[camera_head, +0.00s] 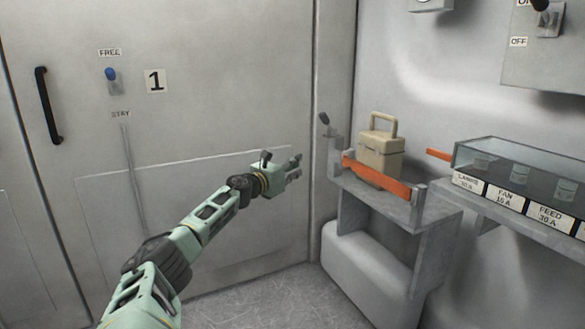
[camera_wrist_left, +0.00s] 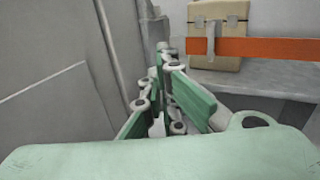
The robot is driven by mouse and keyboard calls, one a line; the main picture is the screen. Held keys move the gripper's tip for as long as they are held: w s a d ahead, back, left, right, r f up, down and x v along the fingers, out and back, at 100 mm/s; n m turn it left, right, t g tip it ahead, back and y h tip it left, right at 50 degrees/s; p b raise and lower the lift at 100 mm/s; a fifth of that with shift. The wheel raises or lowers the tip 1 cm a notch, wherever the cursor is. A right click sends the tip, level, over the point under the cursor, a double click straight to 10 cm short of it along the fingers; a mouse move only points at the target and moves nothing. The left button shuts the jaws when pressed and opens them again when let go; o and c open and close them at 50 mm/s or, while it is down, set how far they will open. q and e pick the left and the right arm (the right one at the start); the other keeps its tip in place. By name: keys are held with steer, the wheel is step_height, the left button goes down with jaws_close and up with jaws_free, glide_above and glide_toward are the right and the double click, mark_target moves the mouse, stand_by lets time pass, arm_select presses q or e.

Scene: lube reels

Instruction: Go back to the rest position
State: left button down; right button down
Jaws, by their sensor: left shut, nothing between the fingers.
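My left arm comes in from the lower left in the head view, and its gripper (camera_head: 296,163) is in front of the grey door (camera_head: 215,110), left of a small shelf. In the left wrist view the left gripper (camera_wrist_left: 165,62) has its green fingers together with nothing between them. It points toward the corner beside the shelf and is apart from the box there. My right gripper is not in either view.
A beige box (camera_head: 381,147) with a handle stands on the grey shelf (camera_head: 430,212) behind an orange strap (camera_head: 376,179). A glass-topped fuse case (camera_head: 520,160) with labels is at the right. The door has a black handle (camera_head: 48,105) and a blue-knobbed lever (camera_head: 111,74) by FREE.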

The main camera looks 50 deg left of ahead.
arm_select(q)
steer(key=shift+s+a, duration=0.15)
steer(key=shift+s, duration=0.2)
